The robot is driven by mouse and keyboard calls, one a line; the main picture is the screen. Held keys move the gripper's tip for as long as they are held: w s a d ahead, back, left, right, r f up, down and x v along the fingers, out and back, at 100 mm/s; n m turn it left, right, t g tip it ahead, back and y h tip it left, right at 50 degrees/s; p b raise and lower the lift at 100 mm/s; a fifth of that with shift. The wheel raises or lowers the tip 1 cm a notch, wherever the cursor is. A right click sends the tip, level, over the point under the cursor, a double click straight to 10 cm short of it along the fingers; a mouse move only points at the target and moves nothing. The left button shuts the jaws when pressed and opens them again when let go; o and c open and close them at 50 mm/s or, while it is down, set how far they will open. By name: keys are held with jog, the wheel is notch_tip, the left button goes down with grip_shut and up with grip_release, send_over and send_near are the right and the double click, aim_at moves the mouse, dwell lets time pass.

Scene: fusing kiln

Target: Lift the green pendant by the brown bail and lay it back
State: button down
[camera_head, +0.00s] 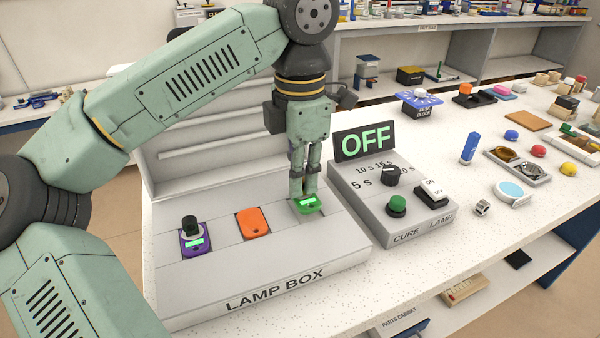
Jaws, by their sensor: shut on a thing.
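The green pendant (308,207) is at the right end of the lamp box (290,268), below my gripper (303,192). My gripper points straight down and its fingers are close together, shut on the pendant's upper part. The fingers hide the brown bail, so I cannot see the grip on it. I cannot tell whether the pendant rests on the box top or is slightly above it.
An orange tag (252,223) and a purple tag (195,243) with a dark knob-like piece lie on the box to the left. The cure lamp control box (410,221) stands close on the right, its display (364,141) reading OFF. Small parts cover the table farther right.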

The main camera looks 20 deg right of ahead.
jog(key=shift+f+b, duration=0.55)
jog(key=shift+f, duration=0.3)
dwell(0.6)
dwell(0.4)
jog(key=c, duration=1.5)
grip_release()
jog(key=shift+c, duration=0.2)
jog(key=shift+r, duration=0.1)
